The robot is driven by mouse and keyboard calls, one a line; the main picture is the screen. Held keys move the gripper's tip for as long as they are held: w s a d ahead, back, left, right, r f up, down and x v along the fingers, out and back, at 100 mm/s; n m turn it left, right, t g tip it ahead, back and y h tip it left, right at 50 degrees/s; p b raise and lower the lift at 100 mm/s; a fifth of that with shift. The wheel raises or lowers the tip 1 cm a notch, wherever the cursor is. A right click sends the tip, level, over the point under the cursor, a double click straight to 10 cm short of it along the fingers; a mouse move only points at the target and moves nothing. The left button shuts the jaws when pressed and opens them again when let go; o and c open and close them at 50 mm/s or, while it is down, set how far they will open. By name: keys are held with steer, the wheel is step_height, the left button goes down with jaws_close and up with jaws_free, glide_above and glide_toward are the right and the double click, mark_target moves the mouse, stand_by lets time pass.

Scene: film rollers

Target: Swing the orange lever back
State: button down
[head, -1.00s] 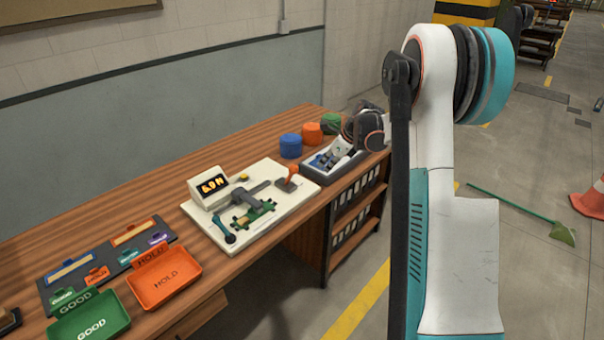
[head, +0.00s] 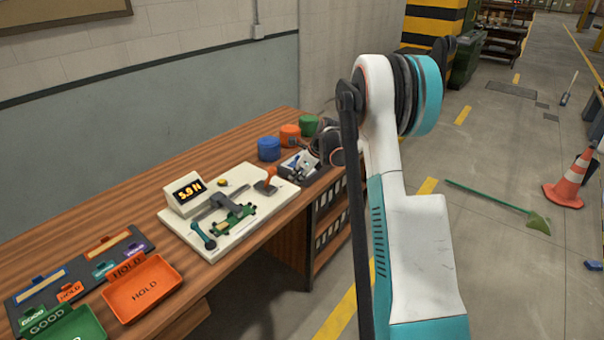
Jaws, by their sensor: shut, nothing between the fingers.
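The orange lever (head: 266,184) stands at the right end of a pale fixture plate (head: 198,240) on the wooden bench. A grey bar and clamp (head: 218,202) lie left of it, over a green part (head: 233,219). A small display box (head: 184,194) on the plate reads about 5.9 N. My gripper (head: 297,167) is small and partly hidden behind my arm; it appears shut and empty, over the grey tray, right of the lever and apart from it.
Orange (head: 145,291) and green (head: 65,325) bins stand at the bench's near left. Blue (head: 268,148), orange (head: 290,135) and green (head: 308,125) round containers stand behind the tray. A cone (head: 568,182) and green broom (head: 538,222) are on the floor at right.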

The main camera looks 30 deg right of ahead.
mark_target(270, 176)
steer(key=w, duration=0.1)
steer(key=w+a+b, duration=0.1)
steer(key=w, duration=0.1)
steer(key=w+a+f, duration=0.1)
steer(key=shift+w+a+b, duration=0.25)
steer(key=shift+b, duration=0.1)
steer(key=shift+r, duration=0.15)
